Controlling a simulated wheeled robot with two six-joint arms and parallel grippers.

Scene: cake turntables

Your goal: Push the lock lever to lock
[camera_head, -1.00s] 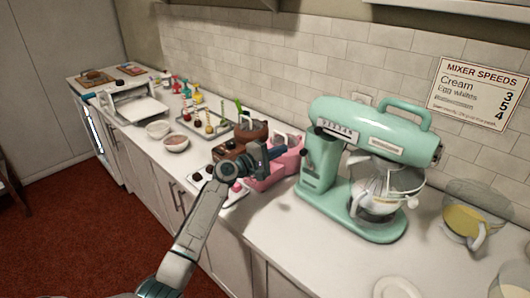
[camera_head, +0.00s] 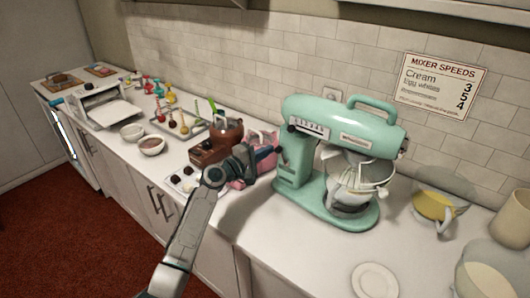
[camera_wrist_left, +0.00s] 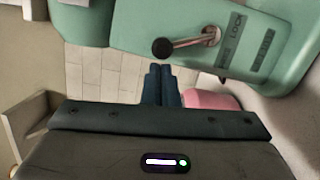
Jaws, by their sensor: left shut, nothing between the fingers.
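The mint-green stand mixer (camera_head: 346,130) stands on the counter with its head level above a metal bowl (camera_head: 352,207). In the left wrist view, the lock lever (camera_wrist_left: 187,42) is a metal rod with a black knob on the mixer's green side. A plate marked LOCK (camera_wrist_left: 235,27) is beside the rod, with a second label that is hard to read. My left gripper (camera_wrist_left: 160,67) is shut and empty, its blue fingertips just below the knob; I cannot tell if they touch. In the head view, my left gripper (camera_head: 277,150) reaches the mixer's left side.
A pink object (camera_head: 250,168) and a brown machine (camera_head: 217,143) stand close to my left gripper.

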